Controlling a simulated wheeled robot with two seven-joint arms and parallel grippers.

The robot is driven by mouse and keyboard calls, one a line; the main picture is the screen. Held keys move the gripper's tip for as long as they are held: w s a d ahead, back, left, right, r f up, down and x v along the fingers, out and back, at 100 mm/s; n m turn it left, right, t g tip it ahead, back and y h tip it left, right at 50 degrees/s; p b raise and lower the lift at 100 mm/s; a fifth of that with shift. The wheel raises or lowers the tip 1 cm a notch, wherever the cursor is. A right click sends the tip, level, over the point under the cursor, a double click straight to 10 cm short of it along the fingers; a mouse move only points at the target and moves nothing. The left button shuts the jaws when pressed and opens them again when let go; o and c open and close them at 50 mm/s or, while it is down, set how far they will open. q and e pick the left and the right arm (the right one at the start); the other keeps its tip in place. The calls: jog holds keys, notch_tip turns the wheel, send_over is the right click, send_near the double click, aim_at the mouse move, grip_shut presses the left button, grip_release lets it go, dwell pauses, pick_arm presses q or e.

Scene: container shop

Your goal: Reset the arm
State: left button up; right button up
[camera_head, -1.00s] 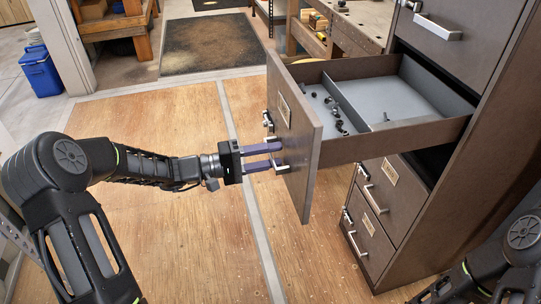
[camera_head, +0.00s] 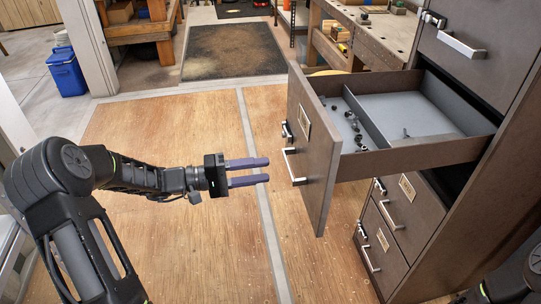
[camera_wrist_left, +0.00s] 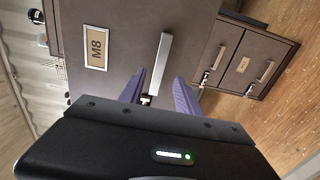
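My left gripper (camera_head: 268,171) is open and empty in the head view, its two purple fingers pointing right. It is a short gap to the left of the open drawer's front (camera_head: 312,150). The drawer's silver handle (camera_head: 293,167) is clear of the fingers. In the left wrist view my left gripper (camera_wrist_left: 164,84) shows its fingers apart, with the silver handle (camera_wrist_left: 158,66) beyond them and an "M8" label (camera_wrist_left: 96,48) on the drawer front. My right gripper is not in view; only a dark part of my right arm shows at the lower right.
The brown cabinet (camera_head: 470,190) stands at the right with its drawer pulled out, small dark parts (camera_head: 354,128) lying inside. Closed drawers (camera_head: 405,205) with handles sit below. A workbench (camera_head: 365,35) and a blue bin (camera_head: 67,72) stand farther back. The wooden floor left of the drawer is free.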

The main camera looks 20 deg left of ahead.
pick_arm(q)
jog(key=s+f+n+g+y, duration=0.35)
jog(key=f+y, duration=0.25)
jog(key=f, duration=1)
jog(key=s+d+f+m+g+y, duration=0.1)
jog(key=s+d+f+g+y, duration=0.15)
jog(key=s+f, duration=0.45)
jog(key=s+d+f+m+g+y, duration=0.1)
jog(key=s+d+f+g+y, duration=0.3)
jog(key=f, duration=0.6)
jog(key=s+d+f+m+t+h, duration=0.1)
jog(key=s+d+f+m+h, duration=0.1)
jog(key=s+d+m, duration=0.7)
notch_tip(320, 180, up, 18)
jog(key=s+d+n+p, duration=0.1)
jog(key=d+n+p, duration=0.1)
jog(key=p, duration=1.5)
jog(key=shift+s+d+f+n, duration=0.15)
jog(key=shift+s+d+n, duration=0.15)
jog(key=shift+d+n, duration=0.15)
jog(key=shift+y, duration=0.25)
